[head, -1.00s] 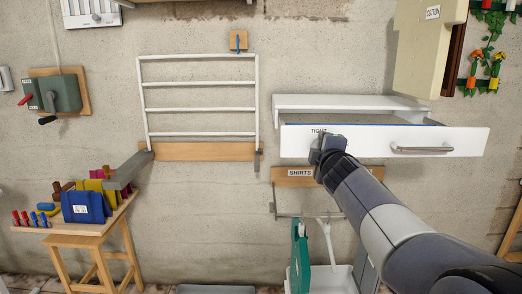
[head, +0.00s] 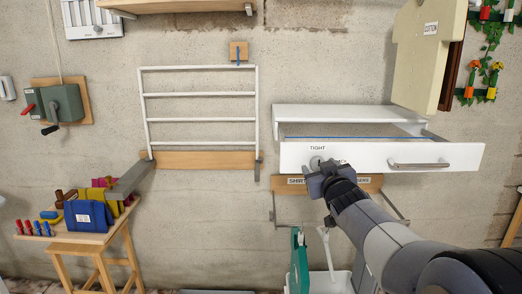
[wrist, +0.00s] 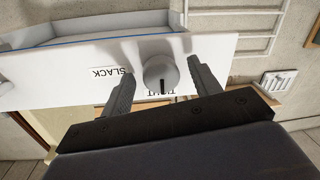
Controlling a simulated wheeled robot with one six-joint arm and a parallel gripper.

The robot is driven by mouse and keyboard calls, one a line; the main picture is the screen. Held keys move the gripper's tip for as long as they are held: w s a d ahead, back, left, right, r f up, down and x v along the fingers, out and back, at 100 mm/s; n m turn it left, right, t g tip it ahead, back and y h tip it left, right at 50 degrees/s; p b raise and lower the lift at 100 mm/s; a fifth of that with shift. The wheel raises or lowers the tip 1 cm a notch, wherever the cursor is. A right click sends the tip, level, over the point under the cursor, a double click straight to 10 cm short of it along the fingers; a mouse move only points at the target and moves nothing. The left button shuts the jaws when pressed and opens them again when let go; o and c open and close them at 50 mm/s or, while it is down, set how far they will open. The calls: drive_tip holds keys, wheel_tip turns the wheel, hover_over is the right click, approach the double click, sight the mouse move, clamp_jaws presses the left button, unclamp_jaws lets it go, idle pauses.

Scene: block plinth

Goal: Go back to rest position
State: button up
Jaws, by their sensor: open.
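My gripper (head: 320,170) is open and empty in the head view, in front of the lower left part of a white panel (head: 365,156). In the wrist view the two fingers (wrist: 160,76) stand apart on either side of a round grey knob (wrist: 161,72) on that panel. The knob has a dark pointer mark. A "SLACK" label shows upside down beside it, and the "TIGHT" label is partly hidden by the knob. I cannot tell whether a finger touches the knob. In the head view the knob is mostly hidden behind my gripper.
A bar handle (head: 418,165) is on the panel's right side. A wooden board (head: 369,183) with a label hangs just below. A white wall rack (head: 201,96) is to the left. A small wooden table (head: 80,236) holds blue and yellow things. Bare wall lies between.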

drive_tip(key=m+p, duration=0.1)
drive_tip(key=m, duration=0.3)
idle(0.5)
